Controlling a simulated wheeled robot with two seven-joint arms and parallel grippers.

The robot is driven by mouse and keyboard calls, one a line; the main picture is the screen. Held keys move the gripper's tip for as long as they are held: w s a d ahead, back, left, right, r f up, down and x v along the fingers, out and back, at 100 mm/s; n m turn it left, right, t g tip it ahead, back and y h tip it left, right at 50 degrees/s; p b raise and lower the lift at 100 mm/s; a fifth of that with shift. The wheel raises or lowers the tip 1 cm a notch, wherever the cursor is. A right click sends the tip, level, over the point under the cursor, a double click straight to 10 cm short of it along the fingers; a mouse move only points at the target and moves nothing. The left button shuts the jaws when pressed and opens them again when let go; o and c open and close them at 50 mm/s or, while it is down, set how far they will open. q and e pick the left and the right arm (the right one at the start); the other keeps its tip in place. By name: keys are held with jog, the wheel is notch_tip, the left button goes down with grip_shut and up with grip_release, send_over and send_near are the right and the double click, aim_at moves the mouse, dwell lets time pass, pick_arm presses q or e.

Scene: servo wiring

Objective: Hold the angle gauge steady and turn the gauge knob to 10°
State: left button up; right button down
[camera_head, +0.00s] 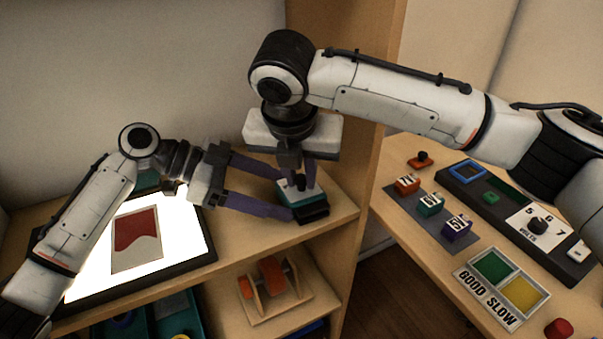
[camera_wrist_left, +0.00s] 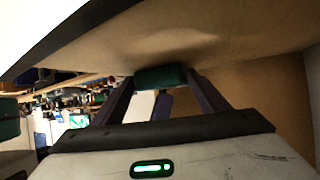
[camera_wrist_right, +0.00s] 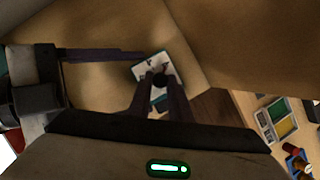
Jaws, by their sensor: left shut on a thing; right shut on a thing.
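The angle gauge (camera_head: 284,190) is a small teal block with a white dial face and a dark knob. It sits on the wooden shelf near its right end. My left gripper (camera_head: 283,199) is shut on the gauge body from the left; in the left wrist view the gauge's teal side (camera_wrist_left: 160,78) is between the fingers. My right gripper (camera_head: 298,180) points down from above and is shut on the gauge knob (camera_wrist_right: 160,80). The white dial face (camera_wrist_right: 146,70) shows partly in the right wrist view. The fingers hide part of the dial, and I cannot read the angle.
A bright light panel (camera_head: 190,232) with a red-patterned sheet lies left on the shelf. An upright wooden side panel (camera_head: 375,110) stands right of the gauge. A wooden stand with orange parts (camera_head: 268,284) is on the shelf below. A side table (camera_head: 400,225) at right holds numbered blocks and a volts dial.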

jog(key=shift+a+m, duration=0.1)
jog(key=shift+m, duration=0.5)
jog(key=shift+h, duration=0.3)
jog(key=c, duration=1.6)
grip_release()
jog(key=shift+r, duration=0.1)
jog(key=v, duration=1.2)
